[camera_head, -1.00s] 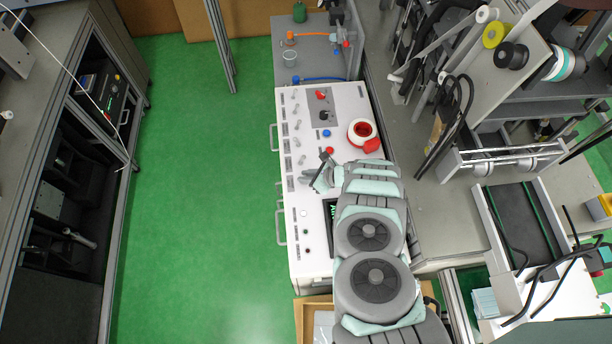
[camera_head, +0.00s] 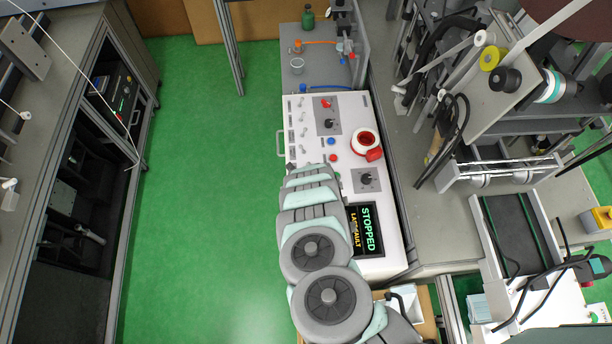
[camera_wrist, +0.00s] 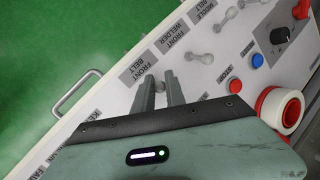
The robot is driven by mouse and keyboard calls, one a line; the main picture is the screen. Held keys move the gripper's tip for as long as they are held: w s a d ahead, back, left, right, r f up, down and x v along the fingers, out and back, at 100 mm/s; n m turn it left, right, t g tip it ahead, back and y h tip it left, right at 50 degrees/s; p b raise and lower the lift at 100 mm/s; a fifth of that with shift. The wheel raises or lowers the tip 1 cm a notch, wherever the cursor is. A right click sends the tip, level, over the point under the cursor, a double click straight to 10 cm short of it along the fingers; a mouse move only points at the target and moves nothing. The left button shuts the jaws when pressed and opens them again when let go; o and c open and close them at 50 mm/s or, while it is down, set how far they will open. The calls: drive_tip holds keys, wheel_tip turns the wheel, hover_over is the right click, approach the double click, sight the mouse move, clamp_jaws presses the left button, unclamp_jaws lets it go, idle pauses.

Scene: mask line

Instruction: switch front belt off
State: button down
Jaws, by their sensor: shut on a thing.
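The front belt switch (camera_wrist: 161,85) is a small grey lever beside the FRONT BELT label (camera_wrist: 139,73) on the white control panel (camera_head: 386,225). In the wrist view my gripper (camera_wrist: 161,82) has its two dark fingers on either side of this lever, shut on it. The fingers hide part of the lever, so which way it points cannot be told. In the head view my arm covers the gripper and this part of the panel.
The neighbouring front welder switch (camera_wrist: 202,57) is close by. A red and white ring-shaped object (camera_head: 364,143) sits on the panel. A display (camera_head: 364,230) reads STOPPED. Blue (camera_head: 331,141) and red (camera_head: 333,157) buttons and a black knob (camera_head: 367,179) are near. Green floor lies left.

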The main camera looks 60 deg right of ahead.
drive_tip(key=shift+w+a+f+g, duration=0.1)
drive_tip(key=shift+f+g, duration=0.05)
drive_tip(key=shift+g, duration=0.25)
drive_tip(key=c, duration=1.4)
unclamp_jaws()
drive_tip(key=shift+o, duration=0.2)
drive_tip(key=shift+r, duration=0.2)
drive_tip(key=p+v, duration=0.3)
drive_tip(key=shift+w+r, duration=0.1)
drive_tip(key=p+v, duration=0.1)
drive_tip(key=v, duration=0.6)
drive_tip(key=shift+a+p, duration=0.3)
drive_tip(key=shift+a, duration=0.05)
